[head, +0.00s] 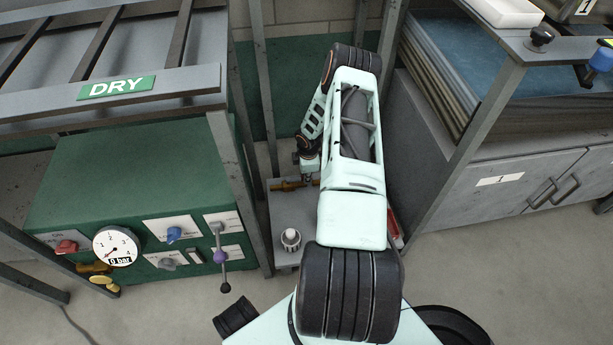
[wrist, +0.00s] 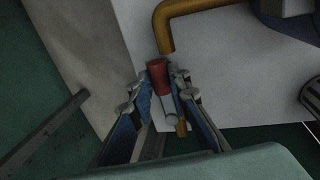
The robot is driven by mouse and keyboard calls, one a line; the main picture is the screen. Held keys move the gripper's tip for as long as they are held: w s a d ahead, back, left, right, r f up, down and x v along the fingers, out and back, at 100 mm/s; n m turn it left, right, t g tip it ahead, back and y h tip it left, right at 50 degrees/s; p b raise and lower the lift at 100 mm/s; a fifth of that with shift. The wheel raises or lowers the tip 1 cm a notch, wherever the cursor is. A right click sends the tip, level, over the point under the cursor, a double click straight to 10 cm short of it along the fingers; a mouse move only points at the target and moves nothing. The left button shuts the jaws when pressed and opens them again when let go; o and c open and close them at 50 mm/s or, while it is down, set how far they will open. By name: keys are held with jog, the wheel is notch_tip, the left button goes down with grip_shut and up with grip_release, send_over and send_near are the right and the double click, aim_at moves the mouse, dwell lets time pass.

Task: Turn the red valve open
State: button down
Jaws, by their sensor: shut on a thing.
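In the wrist view the red valve handle (wrist: 157,77) lies between the two fingers of my gripper (wrist: 160,88), which are shut on it. A bent brass pipe (wrist: 165,32) ends just beyond the red part. A smaller brass piece (wrist: 181,128) shows between the fingers. In the head view my gripper (head: 307,172) reaches down behind my arm, beside a brass fitting (head: 285,186) above a grey surface. The gripped red handle cannot be made out in the head view.
Left stands a green panel with a red knob (head: 66,246), a gauge (head: 115,246) marked 0 bar, and a purple-jointed lever (head: 220,257). A white cup-like item (head: 291,238) stands on the grey surface (head: 284,212). Metal rack posts (head: 240,185) stand close on both sides.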

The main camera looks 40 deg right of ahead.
jog(key=shift+w, duration=0.1)
jog(key=c, duration=1.8)
grip_release()
jog(key=shift+r, duration=0.15)
jog(key=r, duration=0.4)
jog(key=s+r, duration=0.1)
jog(key=r, duration=0.2)
jog(key=s+a+r, duration=0.1)
jog(key=r, duration=0.3)
jog(key=shift+s+r, duration=0.1)
jog(key=shift+r, duration=0.2)
